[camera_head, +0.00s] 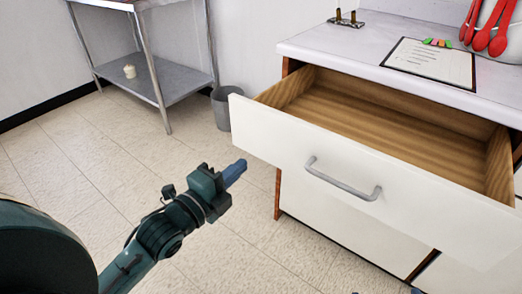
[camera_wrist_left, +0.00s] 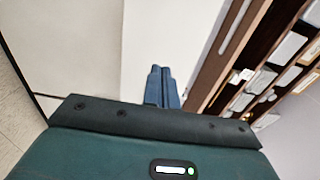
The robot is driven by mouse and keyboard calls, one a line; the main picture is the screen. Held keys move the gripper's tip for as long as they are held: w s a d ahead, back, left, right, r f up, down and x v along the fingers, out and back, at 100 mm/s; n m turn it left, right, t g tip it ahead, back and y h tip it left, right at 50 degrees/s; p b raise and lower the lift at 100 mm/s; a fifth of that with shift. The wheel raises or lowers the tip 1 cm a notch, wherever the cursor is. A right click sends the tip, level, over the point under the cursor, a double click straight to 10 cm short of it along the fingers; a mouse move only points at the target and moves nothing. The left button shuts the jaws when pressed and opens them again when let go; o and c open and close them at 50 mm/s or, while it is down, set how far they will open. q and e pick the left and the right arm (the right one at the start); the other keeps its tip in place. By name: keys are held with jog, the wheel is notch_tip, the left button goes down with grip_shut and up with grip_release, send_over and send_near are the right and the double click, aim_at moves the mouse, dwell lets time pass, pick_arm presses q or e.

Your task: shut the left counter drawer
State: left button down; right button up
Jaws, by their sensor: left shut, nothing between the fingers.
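The left counter drawer (camera_head: 350,160) is pulled well out of the white counter in the head view. Its wooden inside looks empty, and a grey bar handle (camera_head: 343,180) runs across its white front. My left gripper (camera_head: 238,168) is shut and empty, in front of the drawer's left part and left of the handle. Whether its fingertips touch the drawer front I cannot tell. In the left wrist view the shut blue fingers (camera_wrist_left: 162,85) show against a plain white surface. My right gripper is not clearly visible.
The countertop (camera_head: 330,42) holds a framed sheet (camera_head: 432,62), small coloured pieces and red-handled utensils (camera_head: 490,35). A grey bin (camera_head: 221,108) stands beside the counter. A metal shelf table (camera_head: 180,85) is at the back left. The tiled floor at left is clear.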

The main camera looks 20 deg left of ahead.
aim_at(269, 142)
pick_arm(q)
jog(key=b+x, duration=0.1)
jog(key=x, duration=0.6)
jog(key=shift+x, duration=0.8)
pick_arm(e)
jog(key=shift+w+a+f, duration=0.1)
jog(key=shift+w+f, duration=0.15)
jog(key=shift+f, duration=0.05)
